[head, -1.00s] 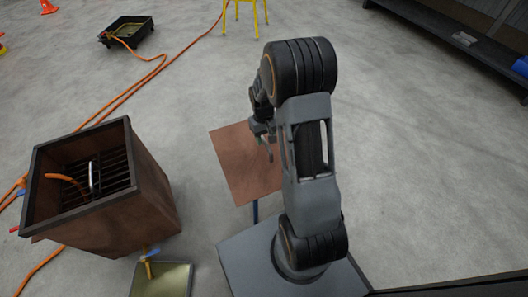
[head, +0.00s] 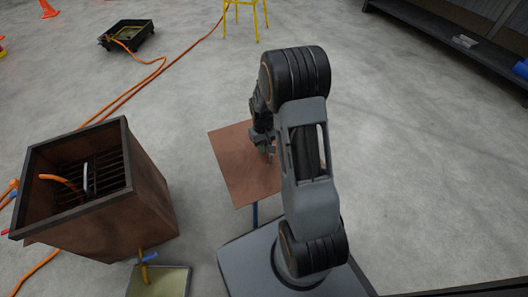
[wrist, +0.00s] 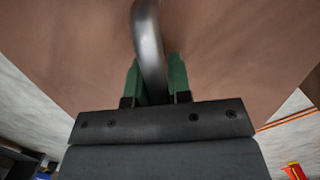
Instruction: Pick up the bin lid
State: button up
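The bin lid is a flat, square, reddish-brown plate (head: 228,165) left of my arm in the head view. Its curved grey metal handle (wrist: 149,45) shows in the wrist view, with the brown plate filling most of the background. My gripper (head: 265,150) is down at the lid, partly hidden by my arm in the head view. In the wrist view the two green fingers (wrist: 156,75) stand close against both sides of the handle, with almost no gap.
An open brown bin (head: 135,200) with a grille inside stands to the left. A shallow tray (head: 172,282) lies in front of it. A black tray (head: 127,34), an orange hose (head: 130,92) and a yellow stool (head: 244,12) are farther back. Floor at right is clear up to a dark shelf.

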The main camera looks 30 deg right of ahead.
grip_shut()
jog(key=shift+r, duration=0.1)
jog(key=shift+w+r+p, duration=0.1)
jog(key=shift+r+p, duration=0.3)
jog(key=shift+r, duration=0.4)
jog(key=s+a+r+p, duration=0.2)
jog(key=a+r+p, duration=0.4)
jog(key=a+r, duration=0.5)
jog(key=a, duration=0.2)
jog(key=shift+s+a+r, duration=0.15)
jog(key=shift+s+a, duration=0.15)
jog(key=shift+a, duration=0.1)
jog(key=shift+r, duration=0.1)
